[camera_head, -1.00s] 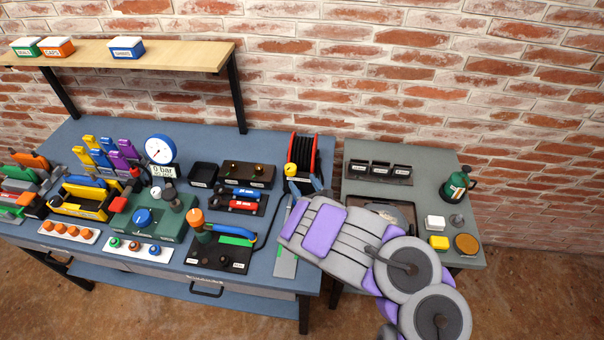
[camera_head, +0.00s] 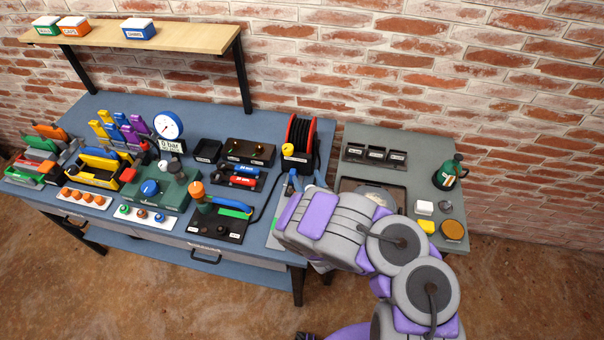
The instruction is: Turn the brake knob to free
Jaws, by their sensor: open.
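A black hose or cable reel with red rims (camera_head: 300,136) stands at the back right of the blue bench. A small yellow knob (camera_head: 288,149) sits at its front left; it may be the brake knob, but I cannot read any label or its setting. My gripper (camera_head: 306,181) is just in front of the reel, over the bench's right end, with its two blue fingertips apart. It looks empty and clear of the yellow knob. My arm covers the bench's front right corner.
Left of the reel are tool trays (camera_head: 239,177), a black panel (camera_head: 251,152), a green unit with a blue knob (camera_head: 150,187) and a pressure gauge (camera_head: 168,126). A grey side table (camera_head: 415,165) carries a green can (camera_head: 449,176) and small blocks. A shelf (camera_head: 185,36) hangs above.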

